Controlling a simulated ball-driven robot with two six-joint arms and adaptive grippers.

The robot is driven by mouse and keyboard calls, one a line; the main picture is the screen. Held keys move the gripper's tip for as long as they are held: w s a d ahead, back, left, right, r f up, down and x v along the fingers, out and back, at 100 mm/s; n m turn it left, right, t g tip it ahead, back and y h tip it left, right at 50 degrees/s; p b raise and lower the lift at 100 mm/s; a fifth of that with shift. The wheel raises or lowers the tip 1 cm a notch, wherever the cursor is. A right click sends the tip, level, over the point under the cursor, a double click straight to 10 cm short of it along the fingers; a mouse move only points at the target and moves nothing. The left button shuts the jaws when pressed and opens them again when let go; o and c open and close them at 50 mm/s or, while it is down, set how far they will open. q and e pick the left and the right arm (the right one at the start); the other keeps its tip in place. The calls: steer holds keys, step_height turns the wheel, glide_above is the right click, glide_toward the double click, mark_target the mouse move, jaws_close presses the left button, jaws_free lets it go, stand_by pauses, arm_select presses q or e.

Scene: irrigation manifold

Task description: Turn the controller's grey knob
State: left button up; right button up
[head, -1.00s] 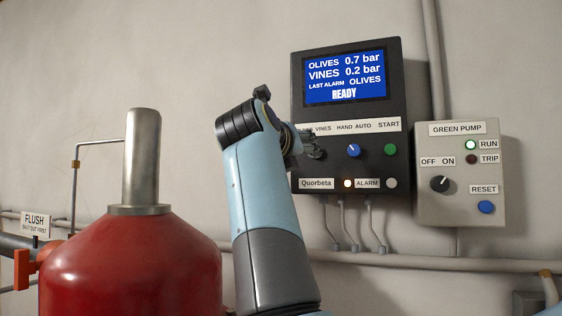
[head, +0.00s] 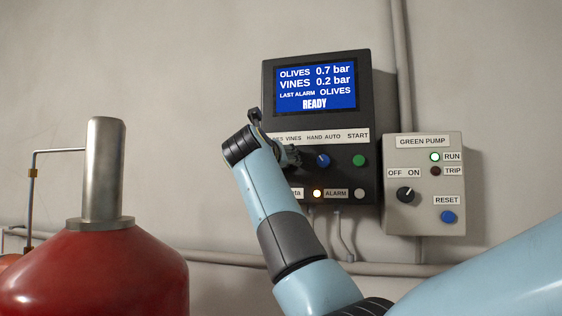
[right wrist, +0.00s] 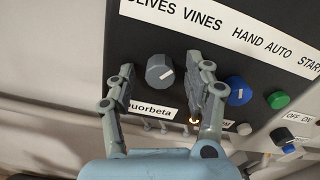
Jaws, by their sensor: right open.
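The controller (head: 318,120) is a dark box on the wall with a blue screen reading READY. In the right wrist view its grey knob (right wrist: 158,70) sits below the OLIVES and VINES labels, its white mark slanting up to the right. My right gripper (right wrist: 161,64) is open, one finger at each side of the knob with gaps showing; I cannot tell how deep the fingertips reach. In the head view my right gripper (head: 290,157) is at the controller's left part and hides the knob. My left gripper is not in view.
A blue knob (head: 323,160) and a green START button (head: 359,160) are right of the gripper. The green pump box (head: 423,210) stands at the right, a red tank (head: 95,270) at lower left.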

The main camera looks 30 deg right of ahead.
jaws_close()
steer(key=shift+n+p, duration=7)
steer(key=shift+p, duration=2.4)
steer(key=shift+f, duration=0.1)
jaws_free()
steer(key=shift+a, duration=0.1)
